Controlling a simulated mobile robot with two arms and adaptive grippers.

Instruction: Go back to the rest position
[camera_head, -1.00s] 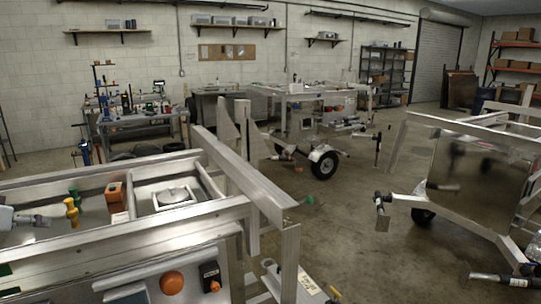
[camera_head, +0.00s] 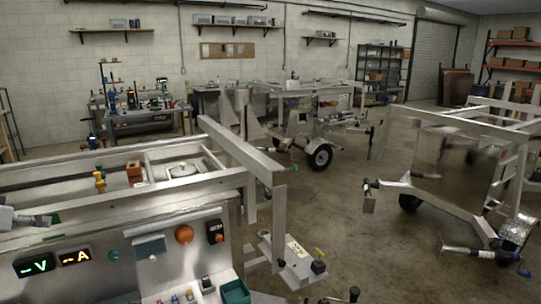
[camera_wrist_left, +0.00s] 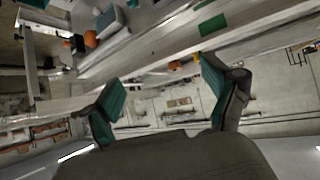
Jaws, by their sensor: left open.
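My left gripper (camera_head: 48,220) shows at the left edge of the head view, in front of the near aluminium trailer (camera_head: 170,192). It looks small there and is partly cut off by the frame. In the left wrist view the left gripper (camera_wrist_left: 160,95) has its two teal-lined fingers spread wide. Nothing is between them. The metal rails of a trailer pass behind the fingers in that view. My right gripper is not in view.
On the near trailer stand a yellow-and-green piece (camera_head: 100,181) and an orange-brown block (camera_head: 134,172). Another trailer (camera_head: 455,165) stands right.

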